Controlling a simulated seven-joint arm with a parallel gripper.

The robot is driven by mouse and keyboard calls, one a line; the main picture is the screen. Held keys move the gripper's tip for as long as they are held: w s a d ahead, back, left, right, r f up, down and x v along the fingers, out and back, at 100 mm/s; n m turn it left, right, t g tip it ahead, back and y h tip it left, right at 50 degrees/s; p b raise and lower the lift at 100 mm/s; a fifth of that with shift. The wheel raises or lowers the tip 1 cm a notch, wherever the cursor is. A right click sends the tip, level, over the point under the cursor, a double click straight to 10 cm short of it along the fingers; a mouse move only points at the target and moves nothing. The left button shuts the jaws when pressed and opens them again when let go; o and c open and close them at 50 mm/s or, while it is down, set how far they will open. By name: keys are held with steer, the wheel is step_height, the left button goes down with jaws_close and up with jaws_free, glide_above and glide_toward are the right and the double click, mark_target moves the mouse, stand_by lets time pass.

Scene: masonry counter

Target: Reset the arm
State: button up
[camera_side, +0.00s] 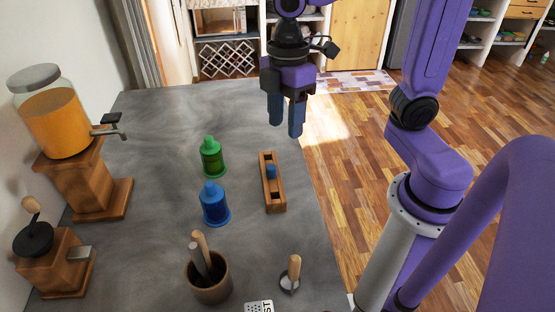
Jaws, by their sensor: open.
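My gripper (286,118) hangs above the far right edge of the grey counter, pointing down. Its two blue fingers are apart, with nothing between them. My purple arm reaches up from its base at the right and out of the top of the picture.
On the counter (160,115) stand a green bottle (211,158), a blue bottle (214,205), a wooden holder (279,201) with a blue piece (271,172), a tool cup (209,281), a wooden-handled tool (292,274), a drink dispenser (60,122) and a grinder (52,260). The far counter is clear.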

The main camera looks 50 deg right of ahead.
steer(key=s+d+f+m, duration=0.1)
steer(key=s+d+f, duration=0.1)
steer(key=s, duration=0.4)
steer(key=s+d+f+m+t, duration=0.1)
steer(key=s+d+f, duration=0.1)
steer(key=s, duration=0.4)
steer(key=shift+d+f+h, duration=0.4)
steer(key=shift+d, duration=0.3)
